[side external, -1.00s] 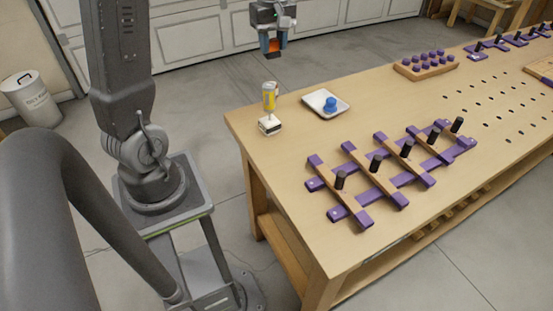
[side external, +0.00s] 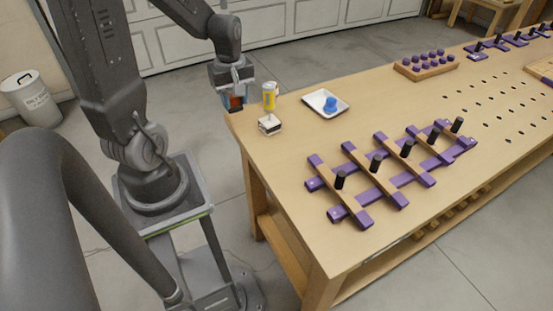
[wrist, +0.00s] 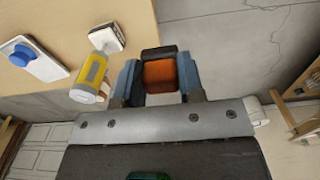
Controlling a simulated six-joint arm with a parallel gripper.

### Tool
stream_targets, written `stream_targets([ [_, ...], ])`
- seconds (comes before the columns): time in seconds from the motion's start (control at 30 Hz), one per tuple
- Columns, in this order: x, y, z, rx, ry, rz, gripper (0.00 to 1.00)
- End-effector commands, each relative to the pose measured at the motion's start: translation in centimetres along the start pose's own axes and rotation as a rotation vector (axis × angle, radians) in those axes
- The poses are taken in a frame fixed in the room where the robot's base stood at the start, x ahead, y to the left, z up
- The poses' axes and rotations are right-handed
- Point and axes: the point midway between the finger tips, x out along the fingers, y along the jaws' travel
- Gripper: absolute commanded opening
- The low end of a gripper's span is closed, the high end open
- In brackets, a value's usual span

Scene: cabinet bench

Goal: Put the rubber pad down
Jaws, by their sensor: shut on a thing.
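My gripper (side external: 236,104) hangs at the far left corner of the wooden bench (side external: 290,180) in the side view. Its blue fingers (wrist: 160,78) are shut on an orange and black block, which I take for the rubber pad (wrist: 160,74). In the side view the pad (side external: 236,101) shows only as a small orange patch between the fingers. In the wrist view the pad overlaps the bench's edge. I cannot tell how high it is or whether it touches the bench.
A white tray (side external: 317,107) holds a blue knob (side external: 330,105). Bare wood lies in front of the white block.

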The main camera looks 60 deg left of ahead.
Motion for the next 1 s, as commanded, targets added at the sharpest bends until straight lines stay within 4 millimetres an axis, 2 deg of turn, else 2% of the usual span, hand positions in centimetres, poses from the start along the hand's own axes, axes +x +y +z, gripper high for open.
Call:
stream_targets([
  [0.1, 1.9, 0.0, 0.0, 0.000, -0.002, -0.003, 0.12],
  [0.27, 3.3, 0.7, 0.8, 0.005, -0.001, -0.001, 0.12],
  [0.7, 8.7, 6.2, 7.7, 0.006, 0.000, -0.002, 0.12],
  [0.83, 9.5, 7.2, 8.8, 0.003, 0.000, 0.000, 0.12],
  [1.0, 10.6, 7.4, 9.1, -0.001, 0.000, -0.003, 0.12],
])
